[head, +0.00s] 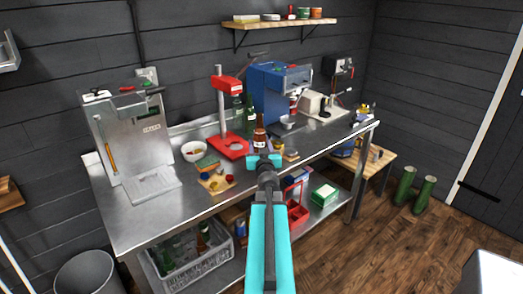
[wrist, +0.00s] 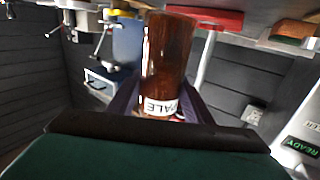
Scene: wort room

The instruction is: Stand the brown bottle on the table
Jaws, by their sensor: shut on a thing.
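The brown bottle (head: 259,136) appears just beyond my gripper (head: 264,160) in the head view, upright over the right-middle of the steel table (head: 135,222). The wrist picture looks upside down, with the bottle's base towards the top. I cannot tell whether the base touches the table. The bottle's lower part is hidden by my gripper in the head view.
A red bottle capper (head: 231,145) and green bottles (head: 249,112) stand close behind the bottle. A wooden board (head: 215,183) with caps lies to the left, and a blue machine (head: 270,95) stands behind. The table's front-left area is clear. A bottle crate (head: 190,262) is below.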

